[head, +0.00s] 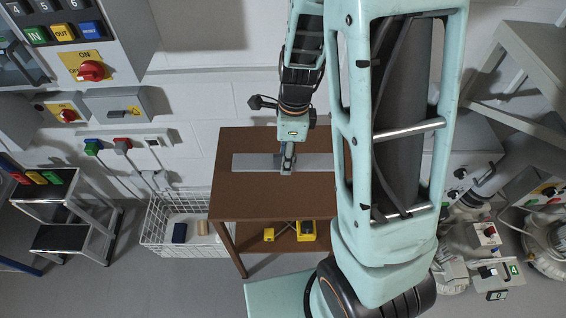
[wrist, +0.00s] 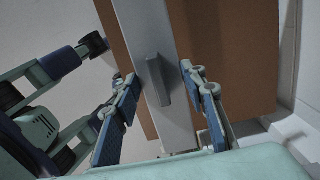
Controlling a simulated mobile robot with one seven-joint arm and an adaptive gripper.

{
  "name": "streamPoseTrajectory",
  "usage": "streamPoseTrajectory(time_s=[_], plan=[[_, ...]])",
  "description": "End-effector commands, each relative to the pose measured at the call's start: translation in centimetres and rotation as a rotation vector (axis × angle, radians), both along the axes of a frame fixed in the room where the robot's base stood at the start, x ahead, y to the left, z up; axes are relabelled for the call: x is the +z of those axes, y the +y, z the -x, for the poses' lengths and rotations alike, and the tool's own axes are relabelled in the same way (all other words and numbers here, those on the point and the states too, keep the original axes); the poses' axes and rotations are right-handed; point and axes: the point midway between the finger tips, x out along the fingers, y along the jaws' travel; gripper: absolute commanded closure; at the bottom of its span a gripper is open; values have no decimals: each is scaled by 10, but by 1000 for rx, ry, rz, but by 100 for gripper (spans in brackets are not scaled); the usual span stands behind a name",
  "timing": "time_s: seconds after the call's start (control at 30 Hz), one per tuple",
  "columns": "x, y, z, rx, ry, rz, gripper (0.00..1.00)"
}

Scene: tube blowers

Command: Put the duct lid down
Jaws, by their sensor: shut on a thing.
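The duct lid (head: 253,163) is a long, flat grey strip lying level across the brown table (head: 235,198) in the head view. My arm hides its right end. In the wrist view the lid (wrist: 139,22) runs down the picture between my fingers, with a raised grey handle block (wrist: 155,80) on top. My gripper (head: 287,168) is over the middle of the lid. In the wrist view my gripper (wrist: 160,77) has one finger at each side of the lid and is shut on it. I cannot tell whether the lid touches the tabletop.
A white wire basket (head: 165,240) stands left of the table, with a few small items inside. Yellow items (head: 306,231) lie on the table's lower shelf. A step stool (head: 75,240) is at far left. Bare tabletop shows in front of and behind the lid.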

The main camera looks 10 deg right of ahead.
Motion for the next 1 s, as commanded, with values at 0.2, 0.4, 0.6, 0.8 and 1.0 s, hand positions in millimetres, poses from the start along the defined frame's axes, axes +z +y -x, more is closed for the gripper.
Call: streamPoseTrajectory(time_s=[0.2,0.4,0.6,0.8,1.0], plan=[[-4,-4,-20,0,6,21,100],[-21,-11,-56,-1,8,20,100],[-38,-19,-94,-1,8,19,100],[-68,-23,-118,0,9,19,100],[-87,-26,-134,0,7,18,100]])
